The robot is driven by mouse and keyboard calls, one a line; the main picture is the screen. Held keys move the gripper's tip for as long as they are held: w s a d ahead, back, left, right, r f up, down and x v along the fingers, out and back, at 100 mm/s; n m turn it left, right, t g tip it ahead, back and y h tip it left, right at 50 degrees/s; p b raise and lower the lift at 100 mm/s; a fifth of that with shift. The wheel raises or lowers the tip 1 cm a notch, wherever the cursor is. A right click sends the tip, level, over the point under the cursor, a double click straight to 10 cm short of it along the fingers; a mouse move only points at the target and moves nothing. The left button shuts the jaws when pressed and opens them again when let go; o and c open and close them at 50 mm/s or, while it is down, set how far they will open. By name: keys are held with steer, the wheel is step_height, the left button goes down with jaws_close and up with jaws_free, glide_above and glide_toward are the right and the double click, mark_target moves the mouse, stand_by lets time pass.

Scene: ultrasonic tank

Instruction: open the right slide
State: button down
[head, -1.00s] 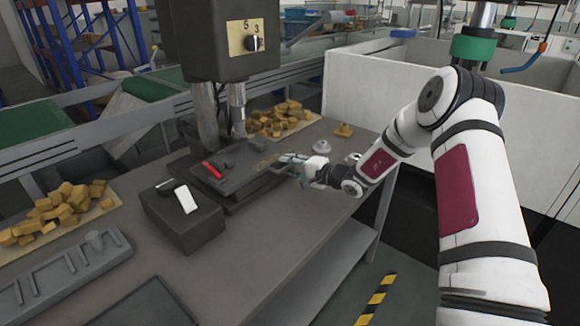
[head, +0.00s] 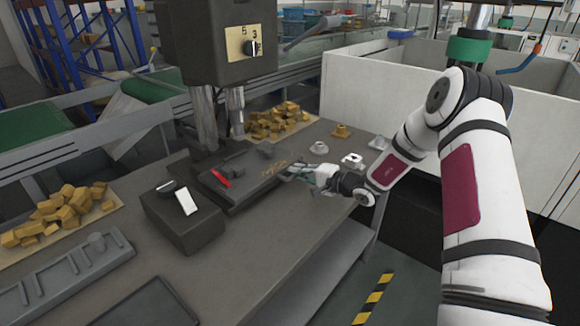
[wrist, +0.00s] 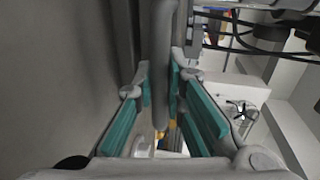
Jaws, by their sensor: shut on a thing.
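The right slide is a dark flat plate (head: 243,190) under the press, sticking out toward the right. A red-handled part (head: 221,178) and small dark blocks sit on its top. My gripper (head: 300,173) is at the slide's right end, low over the table. In the wrist view, a grey bar (wrist: 162,60), the slide's handle, runs between my gripper's teal finger pads (wrist: 165,115). The pads are shut on the bar. In the head view the handle is mostly hidden by my gripper.
A press head (head: 215,40) with a dial stands over the slide. A dark box (head: 183,222) with a white switch is at its left. Yellow blocks lie on trays left (head: 60,210) and behind (head: 275,122). Small fixtures (head: 352,159) stand beyond my gripper near the table's right edge.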

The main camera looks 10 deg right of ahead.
steer(key=f+p+v, duration=0.1)
steer(key=v, duration=0.4)
steer(key=f+p+v, duration=0.1)
steer(key=v, duration=0.3)
steer(key=f+p+v, duration=0.1)
steer(key=v, duration=0.4)
steer(key=shift+s+d+p, duration=0.3)
steer(key=shift+s+d, duration=0.05)
steer(key=shift+s, duration=0.15)
steer(key=c, duration=1.6)
jaws_free()
steer(key=shift+c, duration=0.2)
steer(key=v, duration=1.2)
